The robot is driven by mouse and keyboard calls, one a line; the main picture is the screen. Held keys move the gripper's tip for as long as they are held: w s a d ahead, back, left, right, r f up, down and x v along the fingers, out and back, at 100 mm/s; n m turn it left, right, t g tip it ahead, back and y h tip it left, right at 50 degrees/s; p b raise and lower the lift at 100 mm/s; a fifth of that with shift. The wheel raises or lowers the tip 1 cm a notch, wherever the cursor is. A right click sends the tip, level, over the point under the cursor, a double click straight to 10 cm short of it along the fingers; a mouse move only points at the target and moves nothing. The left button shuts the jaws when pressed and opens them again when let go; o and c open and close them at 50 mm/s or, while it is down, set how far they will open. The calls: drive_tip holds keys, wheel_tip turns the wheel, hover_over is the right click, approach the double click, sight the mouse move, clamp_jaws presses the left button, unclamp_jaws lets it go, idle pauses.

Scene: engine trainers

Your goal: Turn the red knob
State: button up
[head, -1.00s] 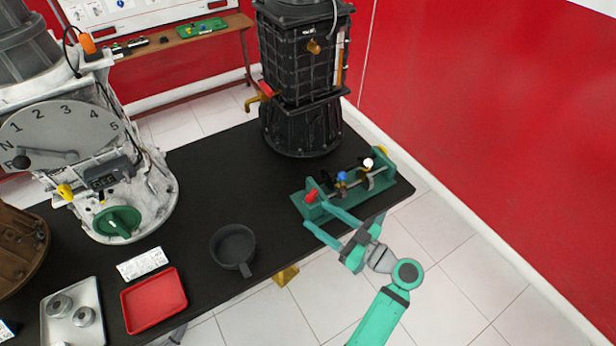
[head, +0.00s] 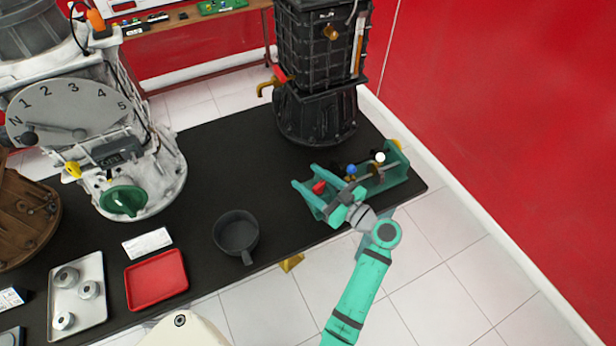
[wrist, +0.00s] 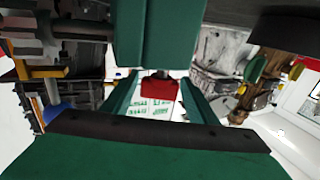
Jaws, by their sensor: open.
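The red knob (head: 319,187) is at the left end of a green bench fixture (head: 392,180) on the black table's right part. My gripper (head: 304,176) is open, with its two green fingers on either side of the red knob in the head view. I cannot tell whether they touch it. In the wrist view, a red block (wrist: 159,88), apparently the knob, shows between the two fingers (wrist: 160,105). The knob's lower part is hidden.
A blue knob (head: 351,169) and a white knob (head: 380,157) are close by on the fixture. A black engine (head: 316,110) stands behind it. A dark grey pan (head: 236,232) is to the left. The table between (head: 215,165) is clear.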

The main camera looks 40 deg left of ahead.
drive_tip(key=shift+w+a, duration=0.1)
drive_tip(key=shift+a, duration=0.45)
drive_tip(key=c, duration=1.1)
drive_tip(key=shift+o, duration=0.2)
